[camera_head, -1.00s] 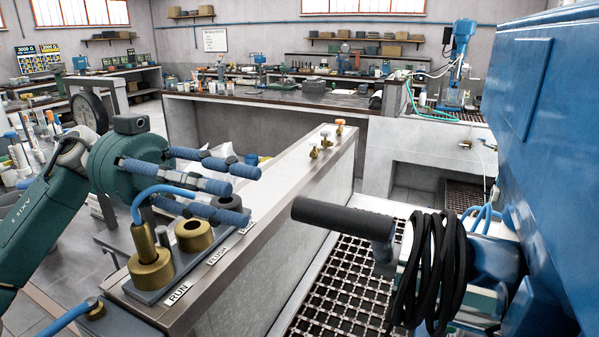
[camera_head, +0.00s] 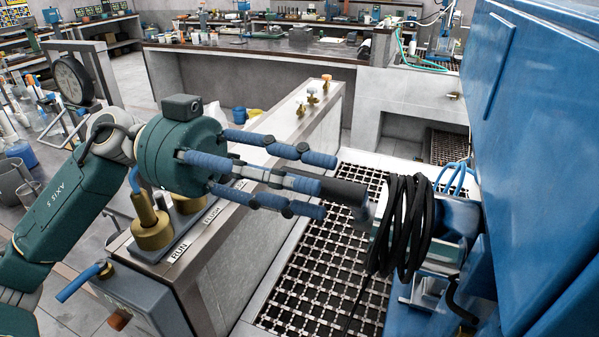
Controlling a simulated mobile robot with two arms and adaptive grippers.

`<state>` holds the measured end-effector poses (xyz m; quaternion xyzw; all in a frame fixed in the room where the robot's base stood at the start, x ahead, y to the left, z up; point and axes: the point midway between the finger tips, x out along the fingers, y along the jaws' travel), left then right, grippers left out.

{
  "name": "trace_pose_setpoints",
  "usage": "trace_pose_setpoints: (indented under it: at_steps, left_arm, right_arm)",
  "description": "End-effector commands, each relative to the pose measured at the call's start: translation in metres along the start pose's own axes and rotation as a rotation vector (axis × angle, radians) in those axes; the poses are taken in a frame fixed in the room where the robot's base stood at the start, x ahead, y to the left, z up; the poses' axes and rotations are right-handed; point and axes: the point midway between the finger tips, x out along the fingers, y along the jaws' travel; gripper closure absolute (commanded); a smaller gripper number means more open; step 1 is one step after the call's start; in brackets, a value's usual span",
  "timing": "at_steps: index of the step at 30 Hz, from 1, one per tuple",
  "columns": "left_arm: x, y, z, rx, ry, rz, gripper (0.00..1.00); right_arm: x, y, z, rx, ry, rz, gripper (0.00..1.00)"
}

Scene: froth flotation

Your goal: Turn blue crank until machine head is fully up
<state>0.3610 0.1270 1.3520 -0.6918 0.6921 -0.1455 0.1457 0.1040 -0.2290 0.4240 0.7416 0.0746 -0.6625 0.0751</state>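The crank's dark grey handle (camera_head: 345,190) points left from the blue machine (camera_head: 535,130) in the head view. Its hub end is partly hidden by a coil of black cable (camera_head: 402,225). My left gripper (camera_head: 326,185) reaches in from the left, with its blue-padded fingers straight and spread. The fingers lie above, in front of and below the handle, along its length. They look open around it; I cannot tell whether any finger touches it. The machine head's height cannot be judged from this view. My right gripper is not in view.
A bench with brass fittings (camera_head: 151,226) and RUN and FLUSH labels stands below my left arm. Small valves (camera_head: 312,97) line its far end. A metal floor grating (camera_head: 310,290) lies under the handle. A grey wall bench (camera_head: 250,80) stands behind.

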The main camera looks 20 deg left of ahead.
Motion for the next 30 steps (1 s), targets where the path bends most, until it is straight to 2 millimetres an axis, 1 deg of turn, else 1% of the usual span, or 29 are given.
trace_pose_setpoints:
  at_steps: [3, 4, 9, 18, 20, 23, 27, 30]
  left_arm:
    - [0.0, 0.0, 0.0, 0.0, 0.0, 0.0, 0.63]
    - [0.0, 0.0, 0.0, 0.0, 0.0, 0.0, 0.67]
    - [0.0, 0.0, 0.001, 0.0, -0.001, 0.0, 1.0]
    - [0.0, 0.0, 0.001, -0.001, -0.002, 0.001, 1.0]
    - [0.0, 0.002, 0.003, 0.005, -0.003, 0.001, 1.0]
    - [-0.001, 0.008, 0.009, 0.042, -0.005, 0.001, 1.0]
    - [0.0, 0.022, 0.017, 0.134, -0.007, 0.003, 1.0]
    - [0.0, 0.028, 0.02, 0.193, -0.008, 0.003, 1.0]
  right_arm:
    - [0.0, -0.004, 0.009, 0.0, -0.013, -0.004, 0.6]
    - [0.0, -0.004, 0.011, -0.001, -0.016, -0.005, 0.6]
    - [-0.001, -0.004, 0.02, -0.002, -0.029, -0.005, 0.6]
    - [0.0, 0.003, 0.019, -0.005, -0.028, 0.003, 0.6]
    - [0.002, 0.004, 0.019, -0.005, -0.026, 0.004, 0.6]
    - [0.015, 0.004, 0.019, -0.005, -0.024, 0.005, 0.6]
    - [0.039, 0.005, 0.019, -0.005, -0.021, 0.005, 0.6]
    - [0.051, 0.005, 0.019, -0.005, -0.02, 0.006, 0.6]
